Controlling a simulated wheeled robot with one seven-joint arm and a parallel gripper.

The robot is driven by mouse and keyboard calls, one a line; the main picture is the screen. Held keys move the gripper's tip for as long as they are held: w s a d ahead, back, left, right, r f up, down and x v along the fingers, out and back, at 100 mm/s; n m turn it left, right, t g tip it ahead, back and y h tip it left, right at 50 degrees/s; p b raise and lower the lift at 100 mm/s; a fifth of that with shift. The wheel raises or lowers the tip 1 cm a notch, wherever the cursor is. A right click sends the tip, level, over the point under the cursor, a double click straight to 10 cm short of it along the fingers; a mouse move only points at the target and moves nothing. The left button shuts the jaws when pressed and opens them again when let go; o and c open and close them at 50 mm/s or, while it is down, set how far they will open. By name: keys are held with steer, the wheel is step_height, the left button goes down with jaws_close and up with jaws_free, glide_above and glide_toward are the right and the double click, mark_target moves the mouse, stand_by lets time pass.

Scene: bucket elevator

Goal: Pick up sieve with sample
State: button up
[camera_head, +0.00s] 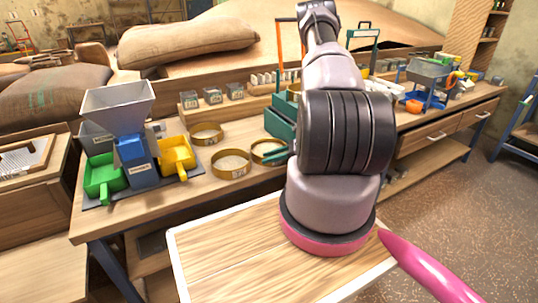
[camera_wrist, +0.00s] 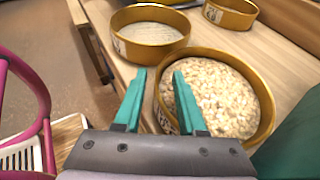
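A round brass-coloured sieve (camera_wrist: 262,88) full of pale, chunky grains is close in front of my gripper (camera_wrist: 159,78) in the wrist view. My gripper's two teal fingers are apart with nothing held. The left finger is outside the sieve and the right one overlaps its near-left rim; I cannot tell whether they touch it. In the head view this sieve (camera_head: 256,156) is partly hidden by my arm, and a teal fingertip (camera_head: 276,158) shows beside it. Two other brass sieves, (camera_head: 231,173) and (camera_head: 206,139), stand to its left on the bench.
A blue machine with a grey hopper (camera_head: 118,105) stands at the left, with green (camera_head: 103,180) and yellow (camera_head: 177,154) trays. Small labelled boxes (camera_head: 212,96) line the back. A wooden-topped surface (camera_head: 225,250) is in front, with a pink bar (camera_head: 425,270) at right.

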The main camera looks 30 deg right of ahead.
steer(key=shift+c, duration=0.3)
jaws_close()
stand_by(1.1)
